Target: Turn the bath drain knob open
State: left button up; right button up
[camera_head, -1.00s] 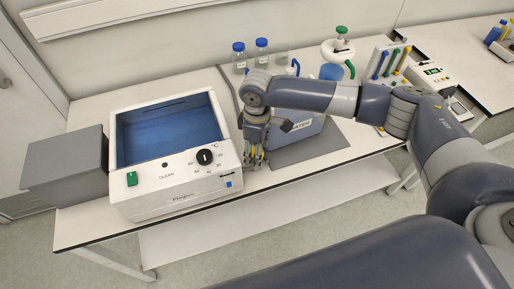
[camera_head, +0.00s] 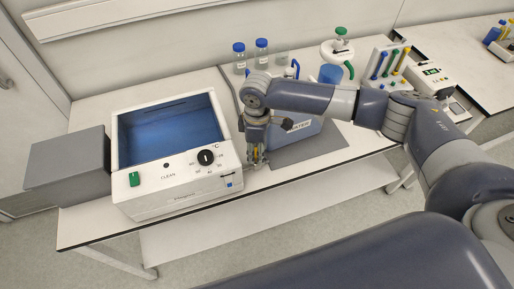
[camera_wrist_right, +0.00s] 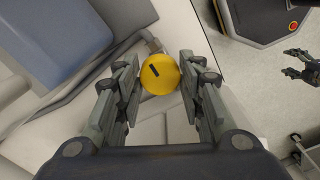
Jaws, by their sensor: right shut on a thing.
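The white bath (camera_head: 180,187) with a blue basin stands on the bench in the head view. The drain knob (camera_wrist_right: 160,74) is a round yellow cap with a short black mark that lies slanted, seen in the right wrist view. My right gripper (camera_head: 256,160) is low beside the bath's right side. In the wrist view my right gripper (camera_wrist_right: 160,80) has one finger on each side of the knob and is shut on it. In the head view the fingers mostly hide the knob. My left gripper (camera_wrist_right: 299,68) shows at the wrist view's right edge, fingers apart and empty.
A black dial (camera_head: 206,157) and a green switch (camera_head: 134,179) are on the bath's front panel. A blue-grey WATER container (camera_head: 302,135) stands right behind my right gripper. Blue-capped bottles (camera_head: 239,57) stand at the back. The bench's front edge is close below the gripper.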

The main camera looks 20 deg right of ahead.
jog(key=o, duration=1.1)
jog(key=shift+c, duration=0.2)
notch_tip(320, 180, up, 12)
jog(key=shift+f, duration=0.1)
